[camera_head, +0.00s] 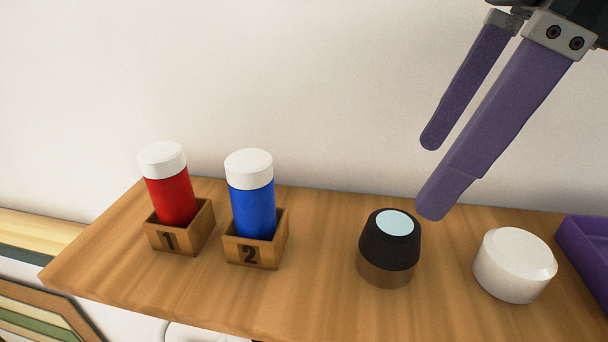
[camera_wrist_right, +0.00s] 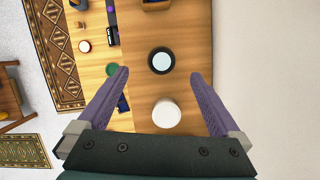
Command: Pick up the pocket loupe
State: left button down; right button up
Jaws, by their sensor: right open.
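The pocket loupe, as I take it, is the dark round piece with a pale blue lens on top and a brown base (camera_head: 388,250). It stands upright on the wooden shelf (camera_head: 320,290), between the blue bottle and a white round object. My right gripper (camera_head: 432,178) has purple fingers and is open and empty, above the shelf and close to the loupe. In the right wrist view the loupe (camera_wrist_right: 161,61) lies between the two fingertips (camera_wrist_right: 160,74), below them. My left gripper is not in view.
A white round object (camera_head: 514,265) stands right of the loupe, with a purple tray (camera_head: 588,245) beyond it. A red bottle (camera_head: 171,195) and a blue bottle (camera_head: 252,205) stand in wooden holders at left. A wall (camera_head: 330,90) rises behind. A patterned rug (camera_wrist_right: 52,50) lies below.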

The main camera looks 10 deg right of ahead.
aim_at(406, 227)
jog(key=shift+w+d+f+h+p, duration=0.25)
jog(key=shift+f+h+p, duration=0.05)
jog(key=shift+f+h, duration=0.1)
jog(key=p+x, duration=0.1)
jog(key=x, duration=0.1)
jog(key=p+x, duration=0.1)
jog(key=shift+s+f, duration=0.2)
jog(key=shift+f, duration=0.25)
jog(key=p+x, duration=0.3)
jog(key=x, duration=0.1)
jog(key=shift+s+a+f, duration=0.1)
jog(key=shift+a+f, duration=0.05)
jog(key=shift+f, duration=0.1)
jog(key=shift+a+f, duration=0.1)
jog(key=shift+f, duration=0.25)
jog(key=shift+c, duration=0.2)
jog(key=c, duration=1.4)
